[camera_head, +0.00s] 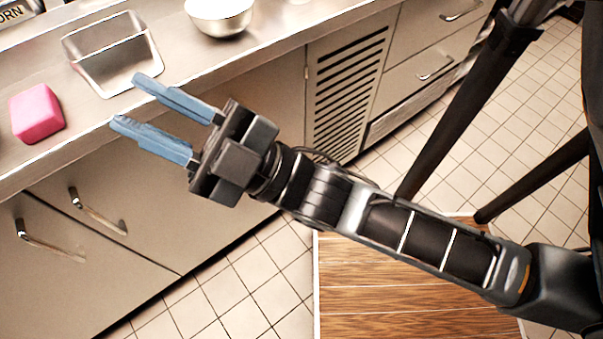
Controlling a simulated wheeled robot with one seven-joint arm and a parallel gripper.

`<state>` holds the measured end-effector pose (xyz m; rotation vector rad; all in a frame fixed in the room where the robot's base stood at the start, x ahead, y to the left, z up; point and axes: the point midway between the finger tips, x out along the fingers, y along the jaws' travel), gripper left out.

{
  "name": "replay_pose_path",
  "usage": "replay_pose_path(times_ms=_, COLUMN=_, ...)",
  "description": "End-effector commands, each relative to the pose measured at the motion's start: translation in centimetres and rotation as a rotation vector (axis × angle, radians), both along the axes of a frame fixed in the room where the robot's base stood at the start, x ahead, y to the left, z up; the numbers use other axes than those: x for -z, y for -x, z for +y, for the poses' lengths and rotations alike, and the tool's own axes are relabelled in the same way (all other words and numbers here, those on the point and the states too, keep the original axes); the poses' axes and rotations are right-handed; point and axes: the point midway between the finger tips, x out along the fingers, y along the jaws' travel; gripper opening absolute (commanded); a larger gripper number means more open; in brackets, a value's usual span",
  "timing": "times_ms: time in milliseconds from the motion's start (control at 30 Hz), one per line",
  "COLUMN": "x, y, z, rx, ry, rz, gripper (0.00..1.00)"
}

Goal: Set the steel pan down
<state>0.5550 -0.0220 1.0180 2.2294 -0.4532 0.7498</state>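The steel pan (112,58) is a rectangular, open-topped steel container standing upright on the steel counter (64,164), near its front edge. My gripper (126,104) is open, with two blue fingers spread apart and nothing between them. The fingers point left, toward the counter's front edge. In the picture the upper fingertip is just below the pan, close to its lower right corner. I cannot tell whether they touch, but the fingers are not around the pan.
A pink block (37,113) lies on the counter left of the pan. A steel bowl (219,14) stands behind to the right. Cabinet doors with handles (97,212) and a vented panel (348,88) line the counter's front. A wooden board (400,290) lies on the tiled floor.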

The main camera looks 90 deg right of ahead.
Motion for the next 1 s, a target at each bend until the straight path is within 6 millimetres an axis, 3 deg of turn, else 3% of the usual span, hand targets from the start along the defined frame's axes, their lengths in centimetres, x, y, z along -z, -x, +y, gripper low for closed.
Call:
replay_pose_path(times_ms=200, x=7.3, y=5.0, z=1.6, rx=-0.177, ry=-0.435, rz=0.38, gripper=0.33)
replay_pose_path(times_ms=433, x=13.1, y=10.9, z=2.2, rx=-0.258, ry=-0.73, rz=0.737, gripper=0.33)
replay_pose_path(times_ms=633, x=14.8, y=13.3, z=2.2, rx=-0.267, ry=-0.818, rz=0.862, gripper=0.33)
replay_pose_path(times_ms=1000, x=14.9, y=13.3, z=2.2, rx=-0.267, ry=-0.821, rz=0.866, gripper=0.33)
